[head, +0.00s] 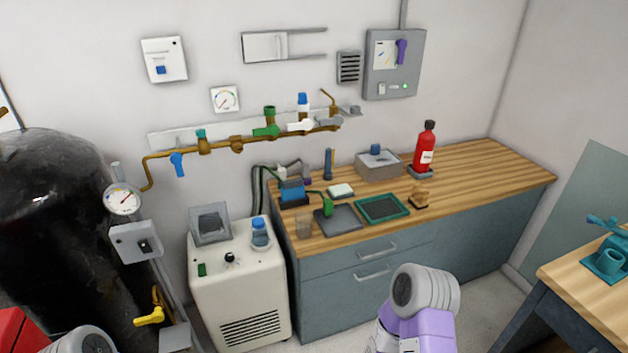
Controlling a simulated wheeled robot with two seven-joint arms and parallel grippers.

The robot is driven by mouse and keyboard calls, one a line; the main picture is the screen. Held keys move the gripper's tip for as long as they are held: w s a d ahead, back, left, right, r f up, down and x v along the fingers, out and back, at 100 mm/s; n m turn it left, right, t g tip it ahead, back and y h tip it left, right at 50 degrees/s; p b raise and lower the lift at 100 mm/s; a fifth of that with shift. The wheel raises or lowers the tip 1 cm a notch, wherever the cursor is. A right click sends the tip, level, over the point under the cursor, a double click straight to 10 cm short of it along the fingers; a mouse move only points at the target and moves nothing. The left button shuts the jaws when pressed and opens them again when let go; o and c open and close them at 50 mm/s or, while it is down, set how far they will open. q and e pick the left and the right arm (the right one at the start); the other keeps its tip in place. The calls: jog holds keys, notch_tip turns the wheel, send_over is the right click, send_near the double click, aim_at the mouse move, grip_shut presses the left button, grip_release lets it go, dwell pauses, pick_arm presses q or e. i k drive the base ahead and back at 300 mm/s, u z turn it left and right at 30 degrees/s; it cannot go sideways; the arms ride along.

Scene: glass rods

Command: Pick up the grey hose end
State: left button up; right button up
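I cannot clearly pick out a grey hose end. Dark green hoses (255,185) run up behind the worktop's left end, near a small blue device (292,192) and a green block (328,207). A small pale grey piece (283,172) shows by the hoses, too small to identify. Grey fittings (329,122) sit at the right end of the wall pipe. Only parts of my arms show at the bottom edge; neither gripper is in view.
The wooden worktop (468,174) holds a red bottle (425,150), a grey box (378,168) and a green-rimmed tray (381,221). A white cabinet (240,285) stands left of it, beside a black tank (55,215). A second bench (585,290) is at right.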

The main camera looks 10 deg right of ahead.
aim_at(305, 167)
jog(key=z, duration=1.35)
jog(key=i, duration=0.9)
jog(key=u, duration=2.05)
